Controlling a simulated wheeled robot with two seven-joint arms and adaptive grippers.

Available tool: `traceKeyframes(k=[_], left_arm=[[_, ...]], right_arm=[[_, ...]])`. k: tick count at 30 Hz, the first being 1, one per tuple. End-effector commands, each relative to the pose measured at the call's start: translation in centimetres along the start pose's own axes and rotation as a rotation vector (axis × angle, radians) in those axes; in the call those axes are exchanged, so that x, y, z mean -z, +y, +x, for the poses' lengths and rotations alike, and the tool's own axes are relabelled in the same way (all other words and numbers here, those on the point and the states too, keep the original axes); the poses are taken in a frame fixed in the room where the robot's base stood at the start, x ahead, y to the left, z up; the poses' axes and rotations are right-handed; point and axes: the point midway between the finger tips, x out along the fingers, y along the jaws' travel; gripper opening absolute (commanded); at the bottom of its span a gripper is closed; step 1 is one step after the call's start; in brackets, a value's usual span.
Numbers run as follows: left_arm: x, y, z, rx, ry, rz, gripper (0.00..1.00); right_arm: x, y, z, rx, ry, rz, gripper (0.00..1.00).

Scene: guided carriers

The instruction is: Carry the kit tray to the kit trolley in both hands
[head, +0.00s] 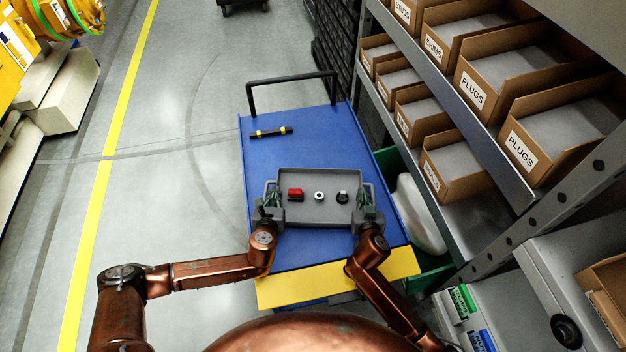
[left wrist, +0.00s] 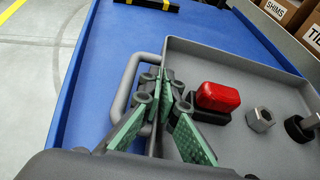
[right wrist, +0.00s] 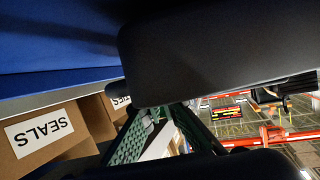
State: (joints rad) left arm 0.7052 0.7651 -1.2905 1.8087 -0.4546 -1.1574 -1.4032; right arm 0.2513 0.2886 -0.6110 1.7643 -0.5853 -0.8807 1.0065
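A grey kit tray (head: 318,217) with a loop handle at each end is over the blue deck of the kit trolley (head: 310,157); I cannot tell whether it touches. It holds a red part (head: 295,195), a metal nut (head: 319,196) and a black knob (head: 342,197). My left gripper (head: 271,200) is at the tray's left end.
A black-and-yellow bar (head: 271,132) lies on the deck near the trolley's black push handle (head: 290,79). A shelf rack (head: 455,100) with cardboard bins stands close on the right. Open floor (head: 185,130) and a yellow line lie left. Yellow machinery (head: 20,50) is far left.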

Motion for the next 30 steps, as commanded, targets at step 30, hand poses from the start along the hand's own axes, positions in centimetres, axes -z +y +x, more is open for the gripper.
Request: traceKeyframes(k=[30], left_arm=[[-0.8, 0.1, -0.3, -0.002, -0.004, 0.000, 0.22]], right_arm=[[0.8, 0.1, -0.3, -0.002, 0.003, 0.000, 0.22]])
